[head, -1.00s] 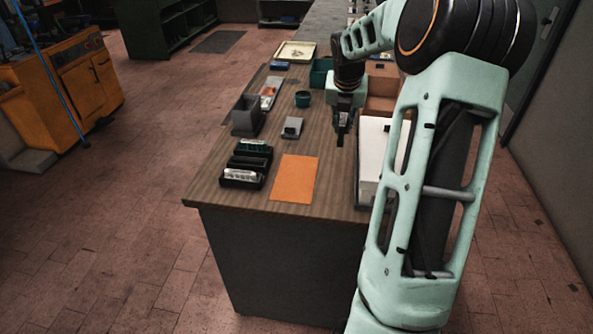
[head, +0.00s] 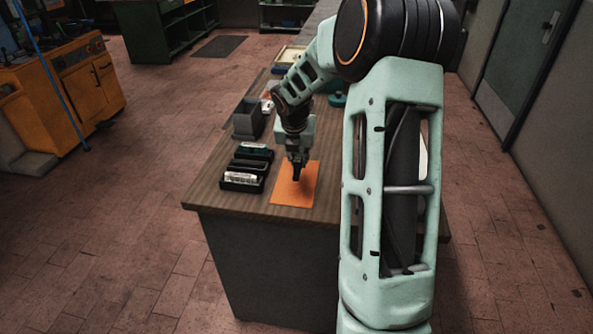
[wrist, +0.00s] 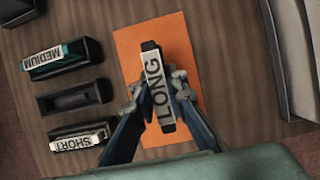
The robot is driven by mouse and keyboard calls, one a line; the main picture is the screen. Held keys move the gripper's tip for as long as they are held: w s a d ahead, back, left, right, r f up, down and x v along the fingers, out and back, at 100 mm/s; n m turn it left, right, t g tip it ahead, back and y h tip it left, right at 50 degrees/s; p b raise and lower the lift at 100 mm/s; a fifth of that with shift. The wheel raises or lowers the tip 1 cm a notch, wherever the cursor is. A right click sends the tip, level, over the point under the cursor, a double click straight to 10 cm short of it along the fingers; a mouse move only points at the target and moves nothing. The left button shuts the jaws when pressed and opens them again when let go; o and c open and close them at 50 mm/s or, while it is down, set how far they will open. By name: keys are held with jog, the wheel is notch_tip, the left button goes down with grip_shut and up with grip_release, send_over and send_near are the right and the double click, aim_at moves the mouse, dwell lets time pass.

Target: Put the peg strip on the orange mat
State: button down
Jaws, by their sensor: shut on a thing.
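The peg strip (wrist: 160,82) is a dark narrow bar with a light label reading LONG. My gripper (wrist: 158,88) is shut on it, one finger on each side of its middle. The strip is over the orange mat (wrist: 130,45), slightly tilted within the mat's outline. In the head view my gripper (head: 297,172) points down over the far half of the orange mat (head: 292,195). I cannot tell whether the strip touches the mat. The strip is mostly hidden by the gripper in the head view.
A white-topped box (wrist: 292,50) is at the right.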

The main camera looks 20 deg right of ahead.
jog(key=shift+a+f, duration=0.2)
jog(key=shift+f, duration=0.75)
jog(key=shift+a+f, duration=0.15)
jog(key=shift+f, duration=0.75)
jog(key=shift+f, duration=0.1)
jog(key=c, duration=1.9)
grip_release()
jog(key=shift+c, duration=0.2)
jog(key=v, duration=1.2)
jog(key=shift+w+p, duration=0.1)
jog(key=shift+p, duration=0.3)
jog(key=shift+d, duration=0.1)
